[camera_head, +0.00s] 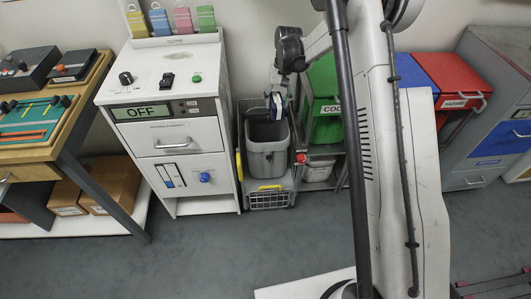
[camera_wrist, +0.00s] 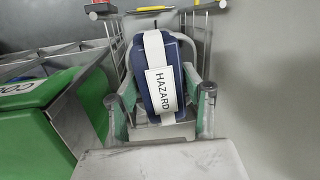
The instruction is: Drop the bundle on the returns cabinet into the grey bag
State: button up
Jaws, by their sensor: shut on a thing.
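A dark blue bundle (camera_wrist: 180,75) with a white band and a HAZARD label is held between the two green-padded fingers of my gripper (camera_wrist: 163,100). In the head view my gripper (camera_head: 274,94) hangs over the grey bag (camera_head: 267,158), and the bundle shows only as a small blue and white patch. The grey bag is open-topped and stands in a wheeled cart. In the wrist view the bundle and fingers cover most of the bag. A white cabinet (camera_head: 190,140) with an OFF display stands left of the cart; I cannot read a name for it.
A green bin (camera_head: 322,105) stands right of the bag, with a blue bin (camera_head: 412,75) and a red bin (camera_head: 455,78) marked HAZARD beyond. My arm hides part of these. A wooden bench (camera_head: 62,125) is at the left.

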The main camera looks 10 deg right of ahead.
jog(key=w+f+b, duration=0.2)
jog(key=w+f, duration=0.1)
jog(key=f, duration=0.4)
jog(key=w+f+b, duration=0.3)
jog(key=f, duration=0.5)
jog(key=shift+w+f, duration=0.15)
jog(key=shift+f, duration=0.05)
jog(key=o, duration=1.3)
jog(key=shift+o, duration=0.2)
notch_tip(320, 180, up, 12)
jog(key=w+d, duration=0.1)
jog(key=shift+d, duration=0.35)
